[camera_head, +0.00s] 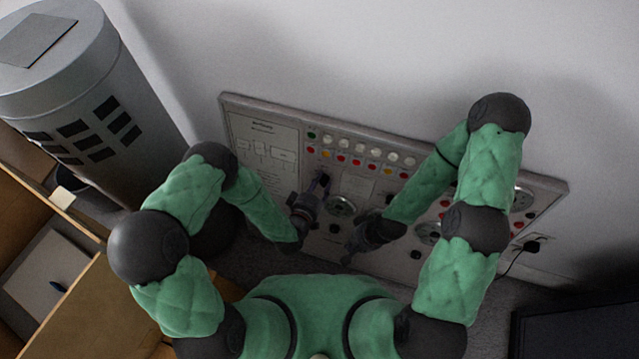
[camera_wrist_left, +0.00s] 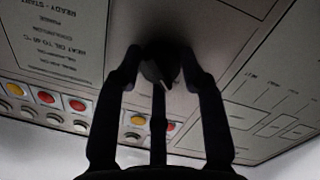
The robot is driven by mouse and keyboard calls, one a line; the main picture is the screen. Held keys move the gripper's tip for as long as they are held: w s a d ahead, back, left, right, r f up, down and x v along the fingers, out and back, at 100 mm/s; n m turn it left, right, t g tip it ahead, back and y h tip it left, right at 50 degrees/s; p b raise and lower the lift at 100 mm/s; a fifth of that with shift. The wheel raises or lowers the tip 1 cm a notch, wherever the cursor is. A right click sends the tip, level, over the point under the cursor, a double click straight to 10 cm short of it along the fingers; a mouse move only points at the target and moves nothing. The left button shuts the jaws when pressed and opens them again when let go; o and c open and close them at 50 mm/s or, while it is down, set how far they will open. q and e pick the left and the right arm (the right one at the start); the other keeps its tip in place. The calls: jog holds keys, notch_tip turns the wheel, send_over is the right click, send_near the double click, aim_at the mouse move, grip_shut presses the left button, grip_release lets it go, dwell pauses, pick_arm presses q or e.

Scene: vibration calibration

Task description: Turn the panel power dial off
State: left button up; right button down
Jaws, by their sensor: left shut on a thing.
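The panel (camera_head: 262,118) is a pale board with lamps, buttons, dials and printed labels, leaning by the wall. My left gripper (camera_head: 322,182) is at its upper middle. In the left wrist view, its dark fingers (camera_wrist_left: 160,62) are shut around a black dial (camera_wrist_left: 158,72) on the panel face. A pale pointer mark shows on the dial, pointing toward the bottom of that view. In the head view the gripper mostly hides this dial. My right gripper (camera_head: 352,254) hangs in front of the lower middle of the panel, apart from the dial; its finger opening is unclear.
Rows of coloured lamps (camera_head: 357,163) and round gauges (camera_head: 340,206) are on the panel. A grey cylinder (camera_head: 70,75) stands at the left, by an open wooden cabinet (camera_head: 85,290). A plug with a black cable (camera_head: 531,246) is at the panel's right end.

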pick_arm(q)
jog(key=shift+s+d+f+g, duration=0.2)
jog(key=shift+s+f+g, duration=0.1)
jog(key=shift+s+f, duration=0.2)
jog(key=o, duration=1.1)
jog(key=shift+w+r, duration=0.15)
jog(key=shift+w, duration=0.05)
jog(key=shift+w+r, duration=0.1)
jog(key=v, duration=1.2)
jog(key=shift+a, duration=0.1)
jog(key=a+f+m+g+y+p, duration=0.1)
jog(key=a+f+m+g+p, duration=0.1)
jog(key=a+f+g+p, duration=0.3)
jog(key=s+g, duration=0.2)
jog(key=s+r+g+p, duration=0.1)
jog(key=s+g, duration=0.1)
jog(key=g, duration=0.1)
jog(key=s+r+g, duration=0.1)
jog(key=s+g, duration=0.2)
jog(key=shift+s+a+r+y+p, duration=0.1)
jog(key=shift+a+r+y+p, duration=0.05)
jog(key=shift+a+y+p, duration=0.15)
